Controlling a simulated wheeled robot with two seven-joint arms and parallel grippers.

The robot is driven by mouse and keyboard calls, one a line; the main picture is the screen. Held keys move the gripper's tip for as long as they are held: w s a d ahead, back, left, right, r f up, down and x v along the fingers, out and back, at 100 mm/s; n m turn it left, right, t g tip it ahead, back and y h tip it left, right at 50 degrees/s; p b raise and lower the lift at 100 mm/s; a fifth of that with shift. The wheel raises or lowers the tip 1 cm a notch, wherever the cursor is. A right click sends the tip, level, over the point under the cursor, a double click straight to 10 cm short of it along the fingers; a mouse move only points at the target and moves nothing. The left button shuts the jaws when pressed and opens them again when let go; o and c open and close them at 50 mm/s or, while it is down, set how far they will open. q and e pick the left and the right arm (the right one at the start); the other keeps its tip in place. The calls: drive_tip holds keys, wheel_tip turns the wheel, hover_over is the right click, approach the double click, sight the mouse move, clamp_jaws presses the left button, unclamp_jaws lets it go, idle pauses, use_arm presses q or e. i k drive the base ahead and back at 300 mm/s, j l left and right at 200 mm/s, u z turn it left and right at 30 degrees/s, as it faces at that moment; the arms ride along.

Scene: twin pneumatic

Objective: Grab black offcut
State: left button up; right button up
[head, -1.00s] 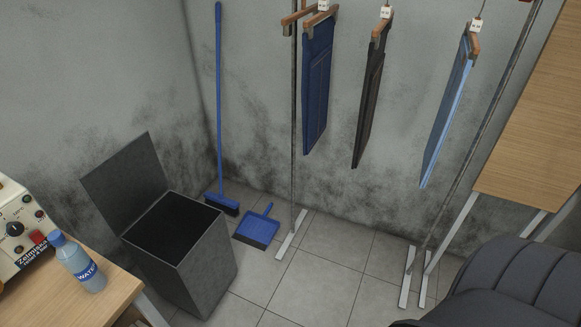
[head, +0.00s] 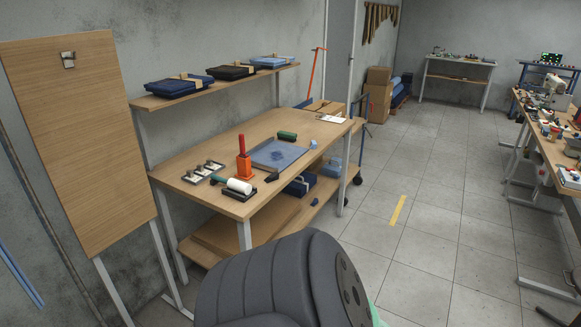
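I cannot pick out the black offcut with certainty. A small black piece (head: 272,177) lies near the front edge of the wooden workbench (head: 210,160), too small to identify. A small dark piece (head: 346,201) lies on the floor by the bench's right leg. Another small dark blue-grey piece (head: 315,201) is on the lower shelf. Neither of my grippers is in the head view.
The bench holds a blue cloth panel (head: 283,153), an orange block with a red handle (head: 243,160) and a white roller (head: 239,186). Folded garments sit on the shelf (head: 220,87) above. A dark grey padded shape (head: 265,285) fills the near foreground.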

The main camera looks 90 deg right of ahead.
sight(274, 176)
drive_tip(key=z, duration=2.65)
drive_tip(key=i+l, duration=0.15)
drive_tip(key=l, duration=0.15)
drive_tip(key=i+l, duration=0.2)
drive_tip(key=l, duration=0.15)
drive_tip(key=i+l, duration=0.15)
drive_tip(key=l, duration=0.15)
drive_tip(key=i+l, duration=0.15)
drive_tip(key=l, duration=0.2)
drive_tip(key=j+u, duration=0.05)
